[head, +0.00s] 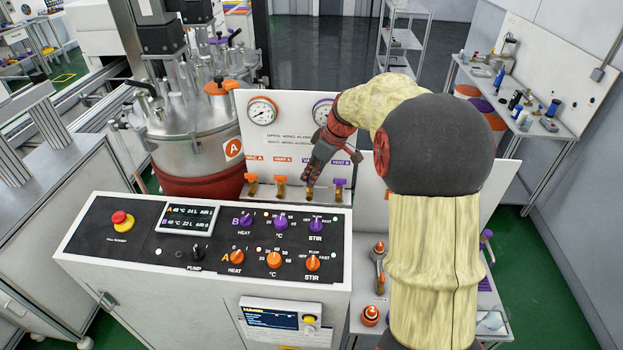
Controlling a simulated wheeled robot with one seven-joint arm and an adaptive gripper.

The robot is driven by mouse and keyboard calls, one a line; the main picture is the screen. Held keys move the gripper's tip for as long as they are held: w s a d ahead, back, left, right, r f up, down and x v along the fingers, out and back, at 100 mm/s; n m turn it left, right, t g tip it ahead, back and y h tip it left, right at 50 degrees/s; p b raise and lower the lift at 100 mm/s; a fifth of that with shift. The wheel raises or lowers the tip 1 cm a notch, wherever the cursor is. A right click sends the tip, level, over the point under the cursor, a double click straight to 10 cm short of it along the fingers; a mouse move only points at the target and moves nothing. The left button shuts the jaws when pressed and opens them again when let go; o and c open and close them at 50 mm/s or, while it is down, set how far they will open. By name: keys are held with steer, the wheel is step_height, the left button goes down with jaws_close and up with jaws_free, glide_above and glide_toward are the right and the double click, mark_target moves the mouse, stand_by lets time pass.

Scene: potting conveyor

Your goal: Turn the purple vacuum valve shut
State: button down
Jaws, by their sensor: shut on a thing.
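A row of small valves stands on a ledge behind the control box, below the white gauge panel (282,128). My gripper (309,181) reaches down on the third valve from the left, shut on its handle. This is the place of the purple vacuum valve; its handle is hidden by the fingers, and only its brass lower part (310,195) shows. I cannot tell how far its handle is turned. The purple valve (340,184), under the VENT B label, stands just to the right, apart from my gripper.
Two orange valves (252,180) (280,181) stand left of my gripper. The control box (205,238) with knobs and a red stop button (122,219) lies in front. An orange-rimmed gauge (262,111) and a purple-rimmed gauge (322,112) sit above. A steel vessel (195,140) stands left.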

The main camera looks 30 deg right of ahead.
steer(key=shift+f, duration=0.25)
steer(key=c, duration=1.9)
jaws_free()
steer(key=shift+f, duration=0.1)
steer(key=v, duration=1.2)
steer(key=shift+w+d, duration=0.1)
